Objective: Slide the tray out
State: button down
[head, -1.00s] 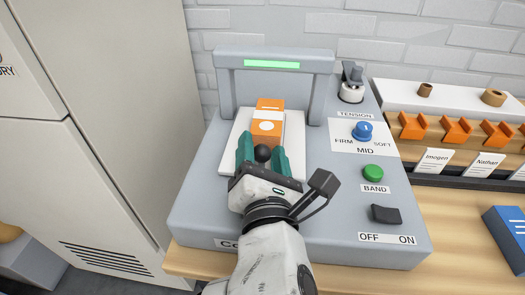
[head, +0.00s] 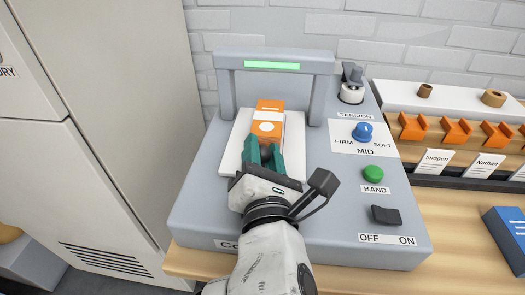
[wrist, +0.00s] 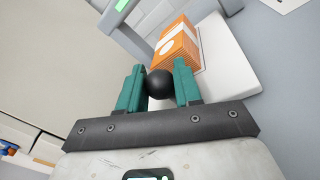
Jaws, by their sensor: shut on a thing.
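The white tray (head: 233,153) lies on the grey machine, under its arch. An orange box with a white band (head: 268,125) stands on the tray; it also shows in the wrist view (wrist: 175,48). My gripper (head: 264,155) is at the tray's front edge with its green fingers closed around a black ball knob (wrist: 160,84).
The grey machine (head: 325,220) has a blue tension knob (head: 362,131) at MID, a green BAND button (head: 373,173) and a black OFF/ON switch (head: 385,215). Its arch (head: 273,61) has a lit green bar. A tall cabinet (head: 120,90) stands at left.

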jog(key=s+p, duration=0.2)
jog(key=s, duration=0.7)
jog(key=shift+s+a, duration=0.15)
jog(key=shift+f, duration=0.1)
jog(key=shift+s, duration=0.1)
jog(key=c, duration=0.8)
grip_release()
jog(key=shift+s, duration=0.1)
jog(key=s, duration=0.3)
jog(key=s+d, duration=0.1)
jog(key=s, duration=0.6)
jog(key=shift+s+d, duration=0.35)
jog(key=shift+d, duration=0.05)
